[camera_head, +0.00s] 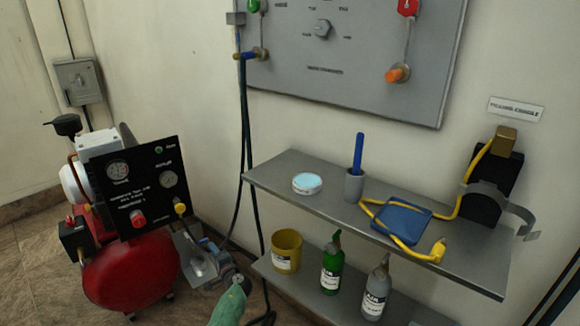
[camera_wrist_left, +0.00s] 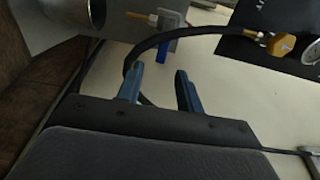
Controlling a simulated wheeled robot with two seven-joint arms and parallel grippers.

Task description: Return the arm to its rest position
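My left gripper (camera_wrist_left: 162,88) shows in the left wrist view with its two blue fingers clearly apart and nothing held between them. A black hose (camera_wrist_left: 185,34) curves behind the fingers; it does not look gripped. In the head view the left gripper (camera_head: 207,250) appears small and partly cluttered, low beside the compressor panel (camera_head: 133,188), and its outline is hard to separate from the parts around it. My right gripper is in neither view.
The red compressor tank (camera_head: 131,266) stands at the left. A grey shelf (camera_head: 282,178) to the right holds a white round container (camera_head: 307,183), a grey cup (camera_head: 354,186) and a blue pad (camera_head: 402,222). Bottles stand below. Black hoses (camera_head: 246,130) hang from the wall panel (camera_head: 290,75).

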